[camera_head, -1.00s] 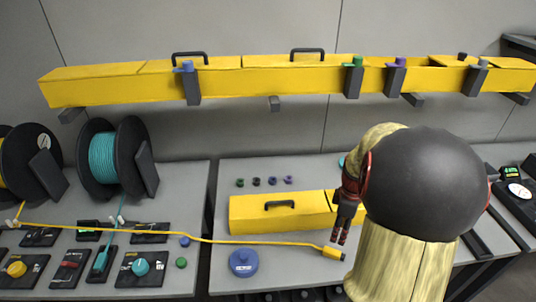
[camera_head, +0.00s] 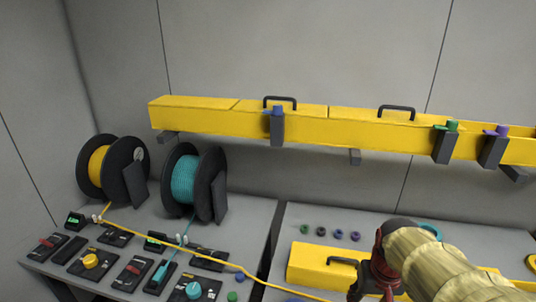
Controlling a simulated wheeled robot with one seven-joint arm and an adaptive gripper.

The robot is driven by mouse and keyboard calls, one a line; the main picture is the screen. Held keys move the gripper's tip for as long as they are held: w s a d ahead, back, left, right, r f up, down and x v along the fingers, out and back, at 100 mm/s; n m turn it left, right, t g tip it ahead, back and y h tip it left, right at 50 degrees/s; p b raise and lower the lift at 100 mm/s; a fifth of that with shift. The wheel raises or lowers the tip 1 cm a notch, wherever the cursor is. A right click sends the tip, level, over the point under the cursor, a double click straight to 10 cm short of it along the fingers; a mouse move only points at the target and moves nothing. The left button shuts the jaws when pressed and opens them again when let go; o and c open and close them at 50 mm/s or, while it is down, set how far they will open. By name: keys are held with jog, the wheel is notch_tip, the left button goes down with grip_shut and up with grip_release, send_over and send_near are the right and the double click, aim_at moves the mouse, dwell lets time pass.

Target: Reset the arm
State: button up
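My gripper (camera_head: 374,293) is at the bottom edge of the head view, in front of the yellow case on the right table. Its dark fingers point down and are cut off by the frame edge, so I cannot tell whether they are open or shut. My pale yellow arm sleeve reaches in from the lower right. The yellow cable (camera_head: 190,254) runs from the yellow spool (camera_head: 97,170) across the left table toward the gripper. Its end is out of view.
A yellow overhead trough (camera_head: 350,121) with handles and clamps spans the wall. The teal spool (camera_head: 182,182) stands on the left table, with several black devices in front. Small colored caps (camera_head: 338,234) sit behind the yellow case (camera_head: 308,262). A gap separates the two tables.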

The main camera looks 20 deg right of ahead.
jog(key=a+r+n+t, duration=0.2)
jog(key=a+r, duration=0.3)
jog(key=a, duration=0.3)
jog(key=a+r+n+t, duration=0.2)
jog(key=a+r+n, duration=0.1)
jog(key=a, duration=0.6)
jog(key=shift+r+y, duration=0.4)
jog(key=shift+r, duration=0.5)
